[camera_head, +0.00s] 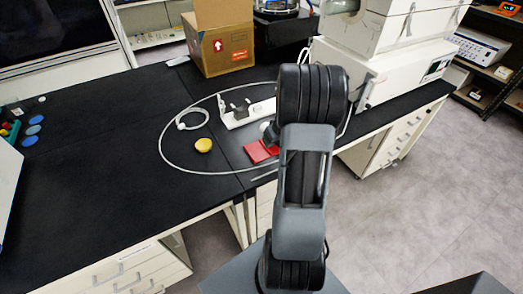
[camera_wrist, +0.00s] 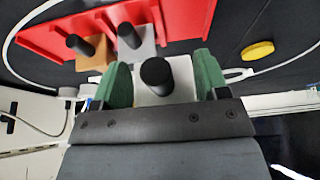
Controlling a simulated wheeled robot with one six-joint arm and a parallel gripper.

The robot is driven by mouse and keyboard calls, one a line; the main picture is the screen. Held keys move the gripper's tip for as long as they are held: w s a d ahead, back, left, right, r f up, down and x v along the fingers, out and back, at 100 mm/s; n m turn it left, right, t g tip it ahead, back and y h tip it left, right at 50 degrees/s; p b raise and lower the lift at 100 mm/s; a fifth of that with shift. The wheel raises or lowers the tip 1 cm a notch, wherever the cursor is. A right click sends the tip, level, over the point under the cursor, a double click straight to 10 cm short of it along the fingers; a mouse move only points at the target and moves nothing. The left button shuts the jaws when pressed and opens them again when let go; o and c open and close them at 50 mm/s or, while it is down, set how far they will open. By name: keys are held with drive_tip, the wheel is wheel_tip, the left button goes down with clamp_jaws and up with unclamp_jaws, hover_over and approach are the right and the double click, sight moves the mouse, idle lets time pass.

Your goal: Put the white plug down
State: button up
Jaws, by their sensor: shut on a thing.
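In the wrist view, my gripper (camera_wrist: 160,85) has its two green fingers on either side of the white plug (camera_wrist: 180,93), a white block with a black round knob on top. The fingers are closed on it. A red holder (camera_wrist: 190,18) lies just beyond the fingers, with a brown block (camera_wrist: 95,57) and a grey block (camera_wrist: 138,48), each with a black knob. In the head view, the red holder (camera_head: 258,153) shows beside my arm, which mostly hides my gripper. I cannot tell whether the plug touches the surface below.
A yellow round object (camera_head: 203,145) lies on the black bench inside a large loop of white tubing (camera_head: 162,133). A white stand (camera_head: 232,122) with dark parts is behind the red holder. A cardboard box (camera_head: 222,50) and a white machine (camera_head: 378,75) stand further back. The left bench is mostly clear.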

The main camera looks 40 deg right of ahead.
hover_over(261, 156)
drive_tip(key=s, duration=0.2)
wheel_tip(261, 156, down, 5)
drive_tip(key=shift+w+d+f, duration=0.1)
drive_tip(key=shift+w, duration=0.05)
drive_tip(key=f, duration=0.3)
drive_tip(key=shift+w+a, duration=0.25)
drive_tip(key=shift+w, duration=0.05)
drive_tip(key=shift+f+b, duration=0.3)
drive_tip(key=shift+f, duration=0.05)
drive_tip(key=shift+s, duration=0.15)
drive_tip(key=shift+f, duration=0.1)
